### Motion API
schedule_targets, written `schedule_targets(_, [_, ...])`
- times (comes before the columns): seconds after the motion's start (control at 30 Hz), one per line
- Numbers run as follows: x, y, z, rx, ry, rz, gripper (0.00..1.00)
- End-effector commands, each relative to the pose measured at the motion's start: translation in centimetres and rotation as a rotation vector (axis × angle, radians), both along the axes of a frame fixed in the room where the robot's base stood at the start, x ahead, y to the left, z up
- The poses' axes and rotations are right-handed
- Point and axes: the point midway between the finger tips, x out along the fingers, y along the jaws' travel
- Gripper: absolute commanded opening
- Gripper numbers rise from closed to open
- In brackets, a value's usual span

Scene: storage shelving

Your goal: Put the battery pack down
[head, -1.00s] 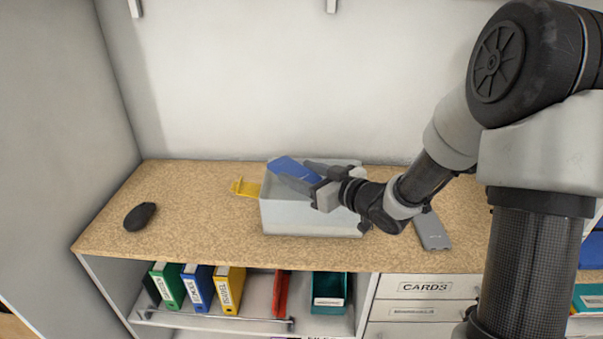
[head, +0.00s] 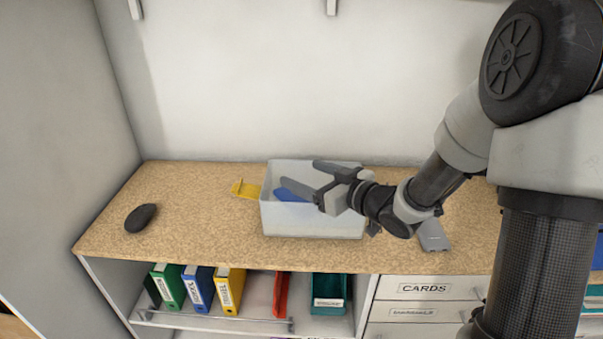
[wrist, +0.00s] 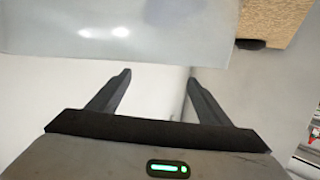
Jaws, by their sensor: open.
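The blue battery pack (head: 286,194) lies inside the white bin (head: 312,222), low behind its front wall and partly hidden by a finger and the bin. My gripper (head: 300,174) is open over the bin, its two fingers spread and empty, with the blue pack below them and apart as far as I can tell. In the wrist view my gripper (wrist: 160,74) also shows open with nothing between the fingers. A pale, glossy bin wall (wrist: 120,35) fills the top there, and the pack is not visible.
A yellow item (head: 246,189) lies left of the bin. A black mouse (head: 140,217) sits on the left of the wooden counter (head: 190,220), with clear room between. A grey flat device (head: 433,235) lies to the right. Binders (head: 198,287) stand on the shelf below.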

Motion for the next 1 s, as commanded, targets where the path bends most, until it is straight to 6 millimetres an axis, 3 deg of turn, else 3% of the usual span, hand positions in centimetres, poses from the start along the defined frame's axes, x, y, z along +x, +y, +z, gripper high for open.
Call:
schedule_targets(0.2, [-3.6, -3.6, 1.1, 0.000, 0.000, -0.005, 0.72])
schedule_targets(0.43, [-6.3, -6.0, 1.7, 0.000, 0.000, -0.002, 0.72])
schedule_targets(0.7, [-7.1, -6.6, 1.9, 0.002, 0.000, 0.001, 0.72])
schedule_targets(1.0, [-6.5, -7.2, 2.3, -0.036, -0.001, -0.034, 0.72])
